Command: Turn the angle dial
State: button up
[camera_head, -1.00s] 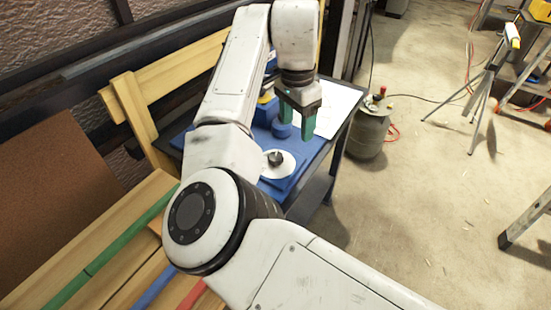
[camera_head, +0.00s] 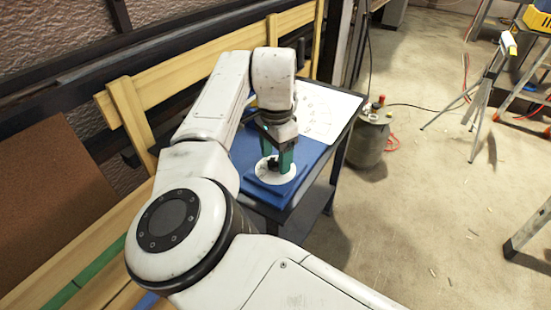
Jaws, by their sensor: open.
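The angle dial is a white disc (camera_head: 264,177) with a small dark knob (camera_head: 273,164) at its middle, set on a blue base (camera_head: 255,187) on the cart. My gripper (camera_head: 277,164) points down right over the dial, with its green fingers open. The fingers appear to be on either side of the knob. I cannot tell whether they touch it. The fingers and wrist hide part of the knob and the far side of the disc.
The dark cart (camera_head: 310,198) also holds a white sheet with drawn marks (camera_head: 325,112). A wooden bench (camera_head: 125,108) lies left, with green and blue laths in front.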

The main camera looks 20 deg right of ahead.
jog(key=shift+f, duration=0.4)
jog(key=c, duration=1.1)
jog(key=shift+o, duration=0.2)
jog(key=shift+r, duration=0.1)
